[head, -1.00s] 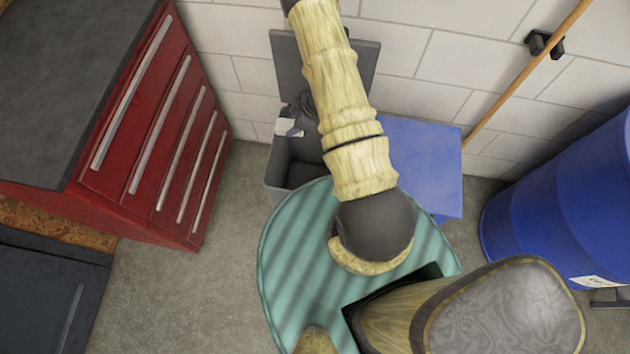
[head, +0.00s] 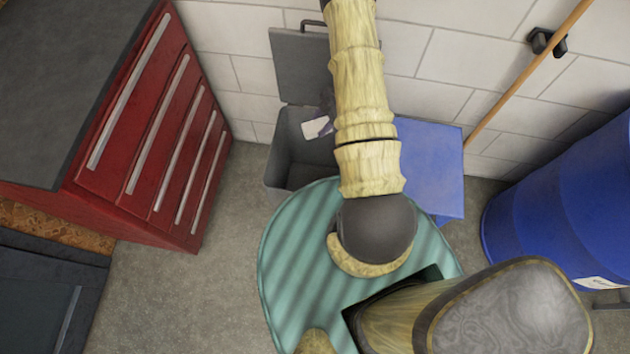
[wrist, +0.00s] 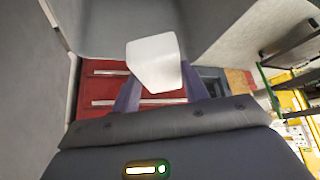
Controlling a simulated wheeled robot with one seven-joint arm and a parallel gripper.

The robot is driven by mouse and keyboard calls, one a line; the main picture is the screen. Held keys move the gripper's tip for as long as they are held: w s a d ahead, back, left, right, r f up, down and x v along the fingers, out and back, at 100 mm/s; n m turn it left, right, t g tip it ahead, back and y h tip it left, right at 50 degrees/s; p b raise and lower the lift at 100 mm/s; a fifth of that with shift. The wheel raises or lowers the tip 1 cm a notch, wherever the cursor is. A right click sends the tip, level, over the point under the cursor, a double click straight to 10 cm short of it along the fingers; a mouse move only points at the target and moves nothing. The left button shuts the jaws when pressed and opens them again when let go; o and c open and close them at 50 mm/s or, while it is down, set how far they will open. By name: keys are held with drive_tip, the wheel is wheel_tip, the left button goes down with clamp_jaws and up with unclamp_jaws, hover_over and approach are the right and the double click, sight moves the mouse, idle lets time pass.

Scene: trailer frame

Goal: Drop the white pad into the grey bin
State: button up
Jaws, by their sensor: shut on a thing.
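The white pad (wrist: 154,62) is held between the purple fingers of my gripper (wrist: 160,90) in the wrist view. In the head view the white pad (head: 315,127) shows as a small pale patch against the bin's opening, with my gripper mostly hidden behind my arm. The grey bin (head: 279,165) stands against the wall with its lid (head: 301,72) raised. The pad appears over or within the bin's mouth; its exact height relative to the rim cannot be told. The right part of the bin is hidden by my arm.
A red drawer cabinet (head: 165,140) stands to the left. A blue box-like object (head: 430,170) is close on the bin's right, and a blue barrel (head: 560,190) is farther right. A wooden pole (head: 520,80) leans along the wall. Floor is clear between cabinet and bin.

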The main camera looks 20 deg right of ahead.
drive_tip(key=shift+f+b, duration=2.55)
drive_tip(key=shift+f, duration=0.45)
drive_tip(key=o, duration=1)
drive_tip(key=shift+o, duration=0.2)
drive_tip(key=shift+r, duration=0.1)
drive_tip(key=v, duration=1.7)
drive_tip(key=shift+r, duration=0.2)
drive_tip(key=shift+f, duration=0.1)
